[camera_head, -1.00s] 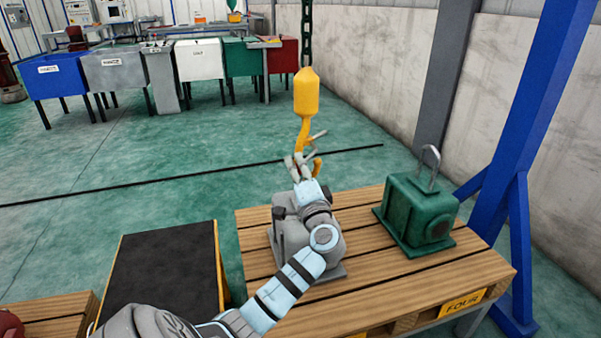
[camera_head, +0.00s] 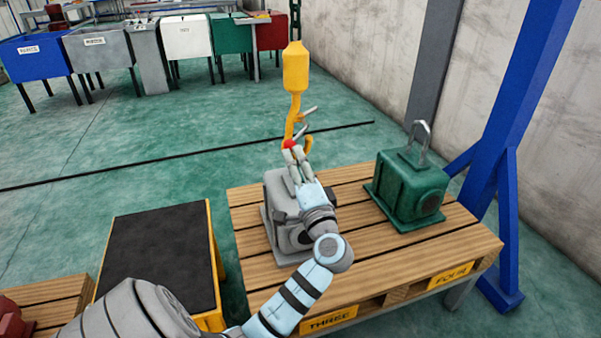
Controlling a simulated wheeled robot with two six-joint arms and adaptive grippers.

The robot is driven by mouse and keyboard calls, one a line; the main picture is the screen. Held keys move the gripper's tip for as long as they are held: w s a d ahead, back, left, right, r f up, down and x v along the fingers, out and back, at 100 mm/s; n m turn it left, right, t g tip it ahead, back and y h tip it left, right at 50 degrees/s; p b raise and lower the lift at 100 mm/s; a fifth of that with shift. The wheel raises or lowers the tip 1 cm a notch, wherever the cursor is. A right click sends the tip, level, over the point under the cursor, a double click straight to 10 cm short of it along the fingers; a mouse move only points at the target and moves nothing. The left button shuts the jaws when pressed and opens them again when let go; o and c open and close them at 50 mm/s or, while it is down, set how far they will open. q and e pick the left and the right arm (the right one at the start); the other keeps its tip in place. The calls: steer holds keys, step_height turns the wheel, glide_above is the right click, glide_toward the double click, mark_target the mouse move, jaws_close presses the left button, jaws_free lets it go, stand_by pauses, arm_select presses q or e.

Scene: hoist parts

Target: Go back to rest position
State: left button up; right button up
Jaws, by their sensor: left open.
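My left arm reaches up from the bottom of the head view. My left gripper (camera_head: 297,158) is open, close to the yellow hoist hook (camera_head: 296,70) that hangs on a dark chain. Its fingers overlap the lower part of the hook in the picture; I cannot tell whether they touch it. A small red spot shows by the fingers. A grey part (camera_head: 281,205) sits on the wooden pallet table (camera_head: 375,260), partly hidden by my wrist. A green part (camera_head: 407,188) with a metal loop on top stands to its right. My right gripper is not in view.
A black-topped yellow platform (camera_head: 160,255) stands left of the pallet table. A blue post (camera_head: 500,150) rises at the right. Blue, grey, white, green and red bins stand at the back. A second pallet with a red part (camera_head: 10,315) shows at lower left. Green floor between is clear.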

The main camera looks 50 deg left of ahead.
arm_select(q)
steer(key=v, duration=0.4)
steer(key=shift+s+d, duration=0.1)
steer(key=shift+d, duration=0.15)
